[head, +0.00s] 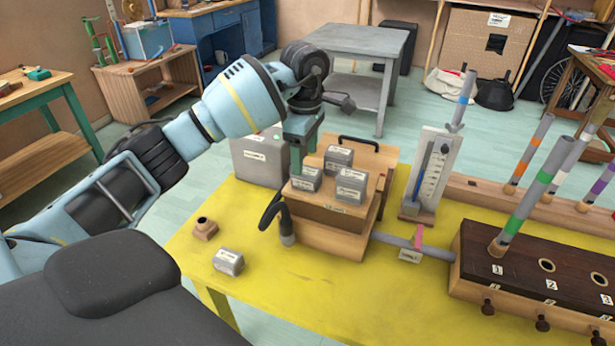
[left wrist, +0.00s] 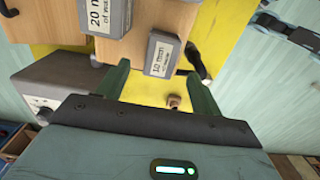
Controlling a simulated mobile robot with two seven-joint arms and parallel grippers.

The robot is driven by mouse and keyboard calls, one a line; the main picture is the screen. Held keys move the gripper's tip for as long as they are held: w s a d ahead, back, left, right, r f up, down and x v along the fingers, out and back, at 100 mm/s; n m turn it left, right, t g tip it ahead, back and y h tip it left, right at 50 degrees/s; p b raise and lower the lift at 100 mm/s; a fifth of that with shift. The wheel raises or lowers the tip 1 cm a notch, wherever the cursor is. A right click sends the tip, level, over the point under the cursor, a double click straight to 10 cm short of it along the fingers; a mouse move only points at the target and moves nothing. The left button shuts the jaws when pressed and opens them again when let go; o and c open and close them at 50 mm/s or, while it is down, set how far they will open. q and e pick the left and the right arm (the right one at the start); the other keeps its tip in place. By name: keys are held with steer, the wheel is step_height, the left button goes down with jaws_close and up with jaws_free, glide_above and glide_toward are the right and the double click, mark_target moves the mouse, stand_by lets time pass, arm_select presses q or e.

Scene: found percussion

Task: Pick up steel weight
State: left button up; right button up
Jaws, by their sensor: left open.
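Several grey steel weights with white labels sit on top of a wooden box (head: 330,213): one at the back (head: 338,158), one at the right (head: 350,186) and one at the left (head: 306,179). Another weight (head: 228,262) lies alone on the yellow table. My left gripper (head: 298,165) points down over the left part of the box top and is open. In the left wrist view, a weight labelled "10 mm" (left wrist: 162,54) shows just beyond the gap between the open fingertips (left wrist: 160,80). A "20 mm" weight (left wrist: 103,17) is beside it. My right gripper is not in view.
A small brown fitting (head: 205,229) stands on the yellow table (head: 310,290). A black curved hose (head: 273,212) is at the box's left front. A gauge stand (head: 430,172) and a dark wooden block with tubes (head: 535,265) are to the right. The front of the table is clear.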

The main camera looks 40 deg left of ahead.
mark_target(306, 170)
arm_select(q)
steer(key=shift+w+f, duration=0.1)
steer(key=shift+f, duration=0.4)
steer(key=shift+d+f, duration=0.1)
steer(key=shift+f, duration=0.35)
step_height(306, 170, down, 4)
steer(key=shift+d+f+p, duration=0.1)
steer(key=shift+p, duration=0.2)
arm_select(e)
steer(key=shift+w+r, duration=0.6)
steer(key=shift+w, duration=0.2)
arm_select(q)
steer(key=c, duration=1.3)
steer(key=shift+o, duration=0.2)
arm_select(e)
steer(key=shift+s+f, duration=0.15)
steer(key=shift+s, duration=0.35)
